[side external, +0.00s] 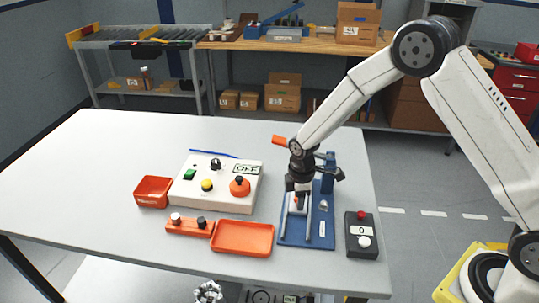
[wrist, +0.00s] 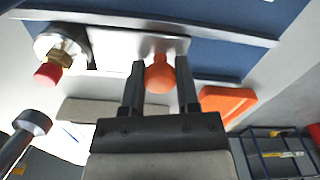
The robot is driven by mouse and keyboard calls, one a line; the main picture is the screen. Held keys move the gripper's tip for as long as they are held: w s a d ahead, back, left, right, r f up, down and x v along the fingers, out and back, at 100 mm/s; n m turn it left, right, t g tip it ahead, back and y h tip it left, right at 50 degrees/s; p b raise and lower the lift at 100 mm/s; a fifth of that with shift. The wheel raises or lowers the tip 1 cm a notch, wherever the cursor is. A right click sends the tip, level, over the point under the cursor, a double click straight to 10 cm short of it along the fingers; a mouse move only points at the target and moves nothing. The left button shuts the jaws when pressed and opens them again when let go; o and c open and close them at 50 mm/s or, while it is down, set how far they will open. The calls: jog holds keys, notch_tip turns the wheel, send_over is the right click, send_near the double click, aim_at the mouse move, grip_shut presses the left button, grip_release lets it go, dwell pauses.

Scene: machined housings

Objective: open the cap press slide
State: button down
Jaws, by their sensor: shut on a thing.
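The cap press (side external: 322,232) has a blue base with rails and a blue column, at the right of the white table. Its pale slide plate (side external: 293,207) lies between the rails and also shows in the wrist view (wrist: 108,48). An orange knob (wrist: 160,76) stands on the slide. My gripper (wrist: 160,88) points down over the slide, with one finger on each side of the knob, shut on it. In the side view my gripper (side external: 299,200) largely hides the knob and part of the slide. A brass fitting with a red tip (wrist: 54,66) is beside the slide.
An orange tray (side external: 243,251) and an orange block with knobs (side external: 190,228) lie left of the press. A control box (side external: 215,200) reading OFF and an orange bin (side external: 153,191) stand farther left. A dark button box (side external: 361,246) is close on the right. The table's far left is clear.

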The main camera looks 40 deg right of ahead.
jog(key=s+a, duration=0.7)
jog(key=shift+s+a, duration=0.25)
jog(key=shift+a, duration=0.05)
jog(key=shift+c, duration=1.7)
grip_release()
jog(key=shift+r, duration=0.1)
notch_tip(320, 180, up, 8)
